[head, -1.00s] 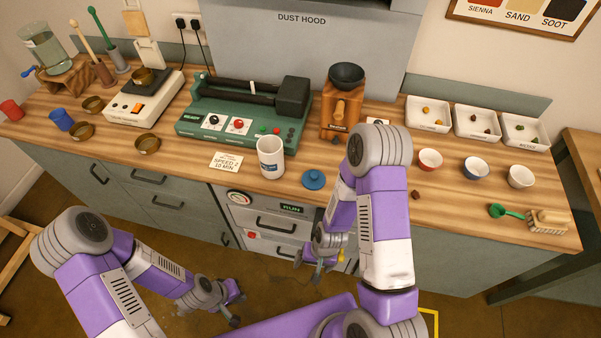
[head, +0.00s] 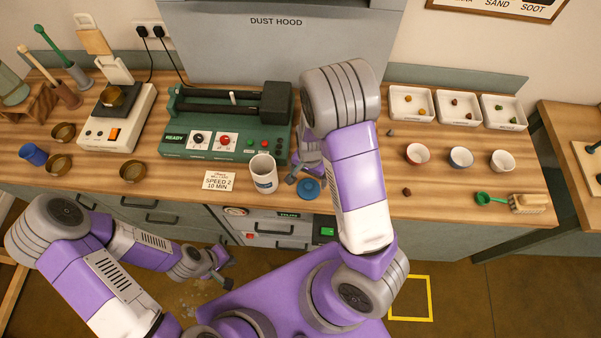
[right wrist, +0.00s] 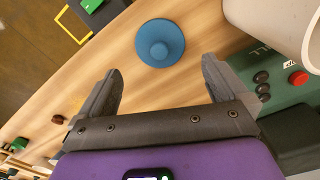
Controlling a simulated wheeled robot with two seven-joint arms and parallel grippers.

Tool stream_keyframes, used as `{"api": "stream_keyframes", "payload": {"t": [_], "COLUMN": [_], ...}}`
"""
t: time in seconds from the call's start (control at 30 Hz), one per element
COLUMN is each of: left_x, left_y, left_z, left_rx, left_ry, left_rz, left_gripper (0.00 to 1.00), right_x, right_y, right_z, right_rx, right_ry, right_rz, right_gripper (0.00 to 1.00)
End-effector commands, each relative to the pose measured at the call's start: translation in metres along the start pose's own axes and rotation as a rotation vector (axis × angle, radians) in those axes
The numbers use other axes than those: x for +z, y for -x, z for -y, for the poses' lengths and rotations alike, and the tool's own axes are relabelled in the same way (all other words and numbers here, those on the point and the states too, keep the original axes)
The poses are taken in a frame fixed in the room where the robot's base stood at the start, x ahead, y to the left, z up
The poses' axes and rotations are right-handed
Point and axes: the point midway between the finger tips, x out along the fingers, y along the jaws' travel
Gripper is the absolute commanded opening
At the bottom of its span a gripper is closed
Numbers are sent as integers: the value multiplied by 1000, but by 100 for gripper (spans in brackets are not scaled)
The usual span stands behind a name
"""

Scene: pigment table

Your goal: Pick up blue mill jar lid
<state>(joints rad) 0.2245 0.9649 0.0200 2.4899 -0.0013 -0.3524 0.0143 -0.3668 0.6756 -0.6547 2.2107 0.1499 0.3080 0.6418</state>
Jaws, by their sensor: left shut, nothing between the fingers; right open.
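The blue mill jar lid (head: 309,189) lies on the wooden counter near its front edge, just right of the white jar (head: 263,173). In the right wrist view the lid (right wrist: 160,43) is a round blue disc with a central knob, beyond the fingertips and between their lines. My right gripper (head: 301,178) is open above the counter beside the lid, partly hidden by my arm; its spread, empty fingers show in the right wrist view (right wrist: 163,72). My left gripper (head: 223,273) is shut and empty, low in front of the cabinets.
The green jar mill (head: 225,125) stands behind the jar, and a speed card (head: 218,181) lies left of it. Small bowls, including a blue one (head: 461,158), and white trays (head: 458,121) stand to the right. The counter right of the lid is mostly clear.

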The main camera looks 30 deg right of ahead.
Motion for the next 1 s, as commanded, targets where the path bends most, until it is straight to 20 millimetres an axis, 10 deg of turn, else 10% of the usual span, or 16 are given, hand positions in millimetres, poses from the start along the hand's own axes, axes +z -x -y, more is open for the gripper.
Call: {"api": "stream_keyframes", "payload": {"t": [0.5,0.83,1.0], "left_x": [0,0,0], "left_y": [-6,-6,-6], "left_z": [3,3,3], "left_rx": [0,0,0], "left_ry": [1,0,0], "left_rz": [1,1,1], "left_gripper": [0,0,0], "right_x": [-3,-3,-2], "right_y": [-66,-74,-73], "right_z": [3,4,4], "right_rx": [3,0,0], "right_ry": [0,2,2], "right_rz": [2,0,0], "right_gripper": [100,100,76]}}
